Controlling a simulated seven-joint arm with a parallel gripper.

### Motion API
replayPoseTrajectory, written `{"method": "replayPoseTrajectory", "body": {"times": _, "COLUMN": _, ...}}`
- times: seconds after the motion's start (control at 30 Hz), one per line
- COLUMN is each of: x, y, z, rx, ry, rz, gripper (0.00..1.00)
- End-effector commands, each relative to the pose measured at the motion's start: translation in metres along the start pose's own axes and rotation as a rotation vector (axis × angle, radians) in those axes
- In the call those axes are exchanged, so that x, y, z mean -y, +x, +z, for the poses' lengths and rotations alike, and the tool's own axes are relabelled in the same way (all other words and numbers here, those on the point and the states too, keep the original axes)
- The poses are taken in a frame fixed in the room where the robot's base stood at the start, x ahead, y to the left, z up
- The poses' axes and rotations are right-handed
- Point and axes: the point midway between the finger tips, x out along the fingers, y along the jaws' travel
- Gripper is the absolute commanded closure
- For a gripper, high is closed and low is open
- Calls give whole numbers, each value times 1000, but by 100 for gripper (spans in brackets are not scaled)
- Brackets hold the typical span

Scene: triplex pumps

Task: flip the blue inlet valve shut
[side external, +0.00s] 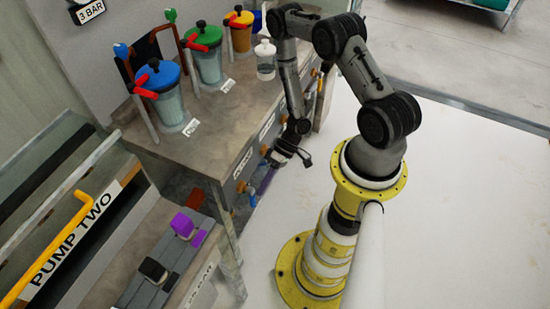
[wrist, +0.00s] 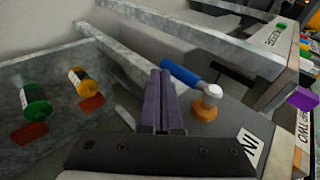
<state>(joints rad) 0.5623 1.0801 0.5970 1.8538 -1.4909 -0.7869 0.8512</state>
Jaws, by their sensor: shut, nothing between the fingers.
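The blue inlet valve shows in the wrist view as a blue lever (wrist: 182,75) on a grey-white stem above an orange base (wrist: 205,110). The lever slants up and left from the stem. A white "IN" label (wrist: 248,150) is beside it. My gripper (wrist: 162,75) is shut and empty. Its purple fingertips are just left of the lever's free end; I cannot tell whether they touch. In the side external view my gripper (side external: 268,180) hangs by the bench's front face, near an orange fitting with a small blue handle (side external: 252,199).
A purple block (side external: 182,225) sits on a lower shelf. In the wrist view, green (wrist: 35,103) and yellow (wrist: 78,80) knobs are left.

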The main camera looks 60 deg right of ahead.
Motion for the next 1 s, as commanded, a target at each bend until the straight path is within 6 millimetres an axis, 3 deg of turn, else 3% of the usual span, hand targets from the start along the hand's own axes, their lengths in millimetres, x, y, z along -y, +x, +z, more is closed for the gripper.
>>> {"method": "replayPoseTrajectory", "body": {"times": 0.3, "x": -1, "y": -71, "z": -2, "rx": -8, "ry": -1, "rz": 5, "gripper": 100}}
{"method": "replayPoseTrajectory", "body": {"times": 0.5, "x": -1, "y": -103, "z": -2, "rx": -6, "ry": -1, "rz": 4, "gripper": 100}}
{"method": "replayPoseTrajectory", "body": {"times": 0.7, "x": 0, "y": -117, "z": 0, "rx": -3, "ry": 0, "rz": 3, "gripper": 100}}
{"method": "replayPoseTrajectory", "body": {"times": 1.0, "x": 0, "y": -119, "z": 0, "rx": -2, "ry": 0, "rz": 2, "gripper": 100}}
